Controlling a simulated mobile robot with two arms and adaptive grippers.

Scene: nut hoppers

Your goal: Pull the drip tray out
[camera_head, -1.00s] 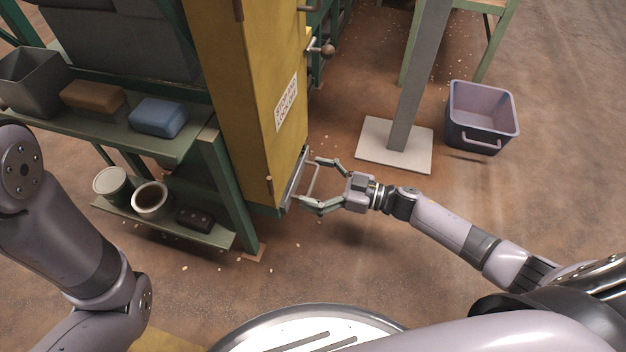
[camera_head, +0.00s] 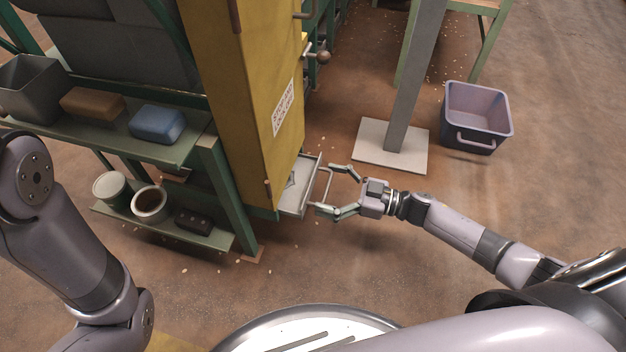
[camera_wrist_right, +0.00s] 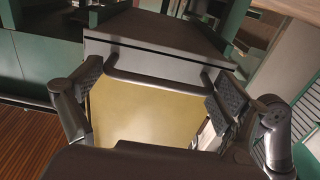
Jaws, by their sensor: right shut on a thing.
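The drip tray (camera_head: 311,186) is a shallow grey metal tray low on the yellow machine (camera_head: 245,115). It sticks partly out of the machine, and its inside shows. Its bar handle (camera_head: 329,187) faces my right gripper (camera_head: 325,188). The right gripper is shut on the handle, its fingers spread wide at the two ends of the bar. In the right wrist view the tray front (camera_wrist_right: 160,60) and handle (camera_wrist_right: 165,83) lie between the finger pads. Only my left arm shows at the left; its gripper is out of view.
A purple-grey bin (camera_head: 477,118) stands on the floor at the right, near a post on a pale base plate (camera_head: 390,158). A green shelf (camera_head: 190,145) at the left holds a blue block, a brown block and pots. The floor around my right forearm is clear.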

